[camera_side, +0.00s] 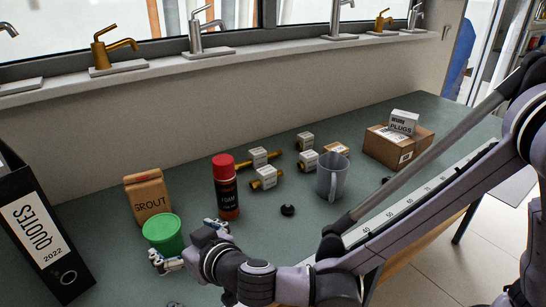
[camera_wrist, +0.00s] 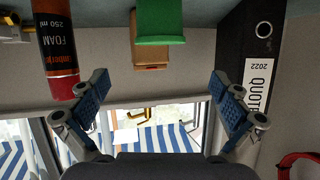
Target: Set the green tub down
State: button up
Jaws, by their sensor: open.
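The green tub (camera_side: 163,234) stands upright on the grey-green bench (camera_side: 262,240), in front of the grout bag (camera_side: 149,196). Its lid is a brighter green. In the wrist view, which is upside down, the tub (camera_wrist: 160,20) is at the top centre, beyond the fingertips and not between the pads. My gripper (camera_side: 190,243) is open and empty at the near right of the tub. Its two blue-padded fingers spread wide in the wrist view (camera_wrist: 158,80). In the side view one finger overlaps the tub's lower edge; I cannot tell whether they touch.
A red-capped foam can (camera_side: 227,190) stands right of the tub, close to my gripper. A black quotes binder (camera_side: 41,232) stands at the left. A grey mug (camera_side: 332,178), several pipe fittings (camera_side: 265,178) and a cardboard box (camera_side: 392,150) are farther right.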

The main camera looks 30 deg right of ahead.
jog(key=s+d+r+m+g+h, duration=0.1)
jog(key=s+d+r+g+h, duration=0.1)
jog(key=d, duration=1)
jog(key=s+d+r+m+g+h, duration=0.1)
jog(key=d+r+g, duration=0.1)
jog(key=d, duration=1.1)
jog(key=s+d+f+g, duration=0.2)
jog(key=s+d, duration=1)
jog(key=s, duration=0.1)
jog(key=shift+s+d+f, duration=0.15)
jog(key=shift+d+f, duration=0.05)
jog(key=shift+d, duration=0.15)
